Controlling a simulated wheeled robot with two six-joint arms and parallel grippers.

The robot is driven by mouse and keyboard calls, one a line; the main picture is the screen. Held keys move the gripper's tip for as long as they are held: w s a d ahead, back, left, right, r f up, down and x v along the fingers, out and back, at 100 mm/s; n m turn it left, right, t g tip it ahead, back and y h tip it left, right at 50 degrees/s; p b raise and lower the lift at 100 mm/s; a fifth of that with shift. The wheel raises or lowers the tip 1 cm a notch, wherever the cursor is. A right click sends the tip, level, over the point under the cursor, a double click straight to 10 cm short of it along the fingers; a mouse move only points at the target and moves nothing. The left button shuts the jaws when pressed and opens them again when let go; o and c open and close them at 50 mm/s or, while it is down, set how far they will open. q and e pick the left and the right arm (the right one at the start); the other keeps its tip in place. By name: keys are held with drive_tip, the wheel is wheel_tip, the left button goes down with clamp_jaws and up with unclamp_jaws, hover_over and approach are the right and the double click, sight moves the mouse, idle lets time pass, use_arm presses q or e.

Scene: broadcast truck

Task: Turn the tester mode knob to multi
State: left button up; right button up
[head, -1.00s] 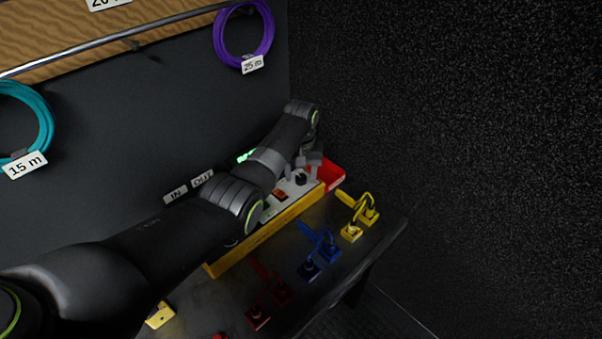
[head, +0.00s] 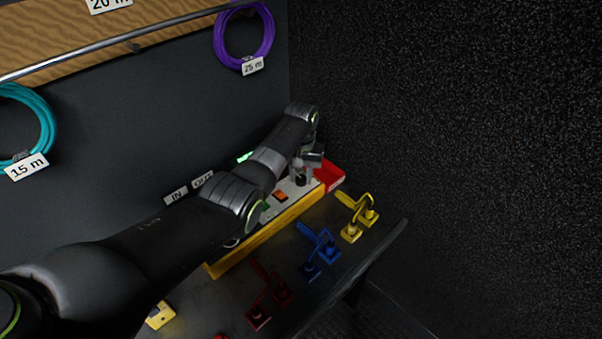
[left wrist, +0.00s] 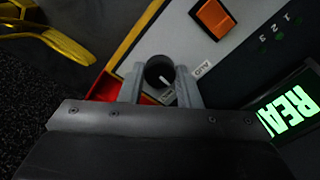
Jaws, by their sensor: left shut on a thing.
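The tester (head: 282,207) is a yellow-edged box with a pale top panel on the bench against the wall. Its black round mode knob (left wrist: 159,70) has a white pointer mark, which points down and slightly right in the left wrist view. My left gripper (left wrist: 160,80) is shut on the knob, one grey finger on each side. In the head view the left gripper (head: 308,168) is at the tester's far right end, above the knob (head: 300,180). A small label beside the knob is partly covered by a finger; another label is too small to read surely. My right gripper is not in view.
An orange rocker switch (left wrist: 214,18) and a green lit display (left wrist: 290,112) are near the knob. A red tray (head: 329,177) adjoins the tester's end. Yellow (head: 358,214), blue (head: 320,248) and red (head: 270,295) cable plugs lie along the bench's front.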

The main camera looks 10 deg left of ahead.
use_arm(q)
drive_tip(key=m, duration=0.1)
drive_tip(key=m+p, duration=0.1)
drive_tip(key=shift+r+m, duration=0.2)
drive_tip(key=shift+m, duration=0.1)
drive_tip(key=m, duration=0.2)
drive_tip(key=shift+m+p, duration=0.3)
drive_tip(key=shift+p, duration=0.1)
drive_tip(key=m, duration=0.5)
drive_tip(key=shift+f+m+p, duration=0.1)
drive_tip(key=shift+m+p, duration=0.2)
drive_tip(key=shift+p, duration=0.1)
drive_tip(key=o, duration=1)
drive_tip(key=shift+c, duration=0.2)
